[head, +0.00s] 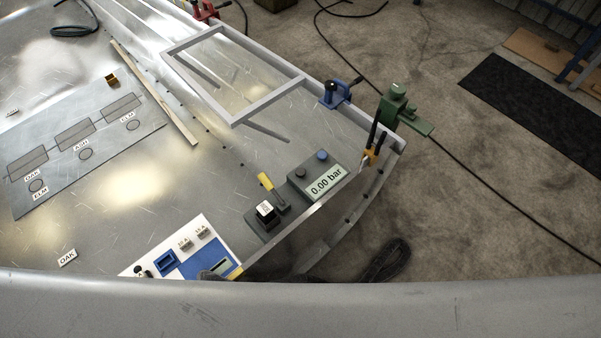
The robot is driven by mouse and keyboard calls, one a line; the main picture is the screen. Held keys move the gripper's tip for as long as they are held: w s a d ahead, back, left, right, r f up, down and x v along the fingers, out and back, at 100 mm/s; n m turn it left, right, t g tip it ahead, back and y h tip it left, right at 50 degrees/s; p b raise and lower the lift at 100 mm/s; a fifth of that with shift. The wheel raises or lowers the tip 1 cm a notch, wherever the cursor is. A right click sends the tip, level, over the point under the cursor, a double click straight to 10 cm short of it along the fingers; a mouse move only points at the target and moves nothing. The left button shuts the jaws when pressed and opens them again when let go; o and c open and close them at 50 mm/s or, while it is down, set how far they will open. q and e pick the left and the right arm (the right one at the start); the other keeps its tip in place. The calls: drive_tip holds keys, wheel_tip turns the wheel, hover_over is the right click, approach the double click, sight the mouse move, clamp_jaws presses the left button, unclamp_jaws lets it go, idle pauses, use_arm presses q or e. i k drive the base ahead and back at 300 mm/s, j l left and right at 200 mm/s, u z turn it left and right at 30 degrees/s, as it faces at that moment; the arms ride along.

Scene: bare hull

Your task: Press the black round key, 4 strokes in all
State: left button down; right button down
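A grey box with a display (326,182) reading "0.00 bar" stands near the right edge of the metal sheet. On its top are a dark, near-black round key (300,173) and a blue round key (322,155). Both look raised; I cannot tell any pressing. I cannot make out either of my grippers, and nothing touches the box's keys.
A dark unit with a yellow lever (265,182) and a black block (265,209) stands left of the display box. An orange-handled tool (371,154) and a green clamp (398,108) stand beyond it. Dark shapes (385,260) lie near the grey band.

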sight(299, 172)
drive_tip(key=l+u, duration=0.1)
drive_tip(key=u, duration=0.45)
drive_tip(key=i+l+u, duration=0.1)
drive_tip(key=l+u, duration=0.3)
drive_tip(key=l, duration=0.25)
drive_tip(key=l+u, duration=0.45)
drive_tip(key=l, duration=0.25)
drive_tip(key=k+l+u, duration=0.1)
drive_tip(key=l, duration=1.4)
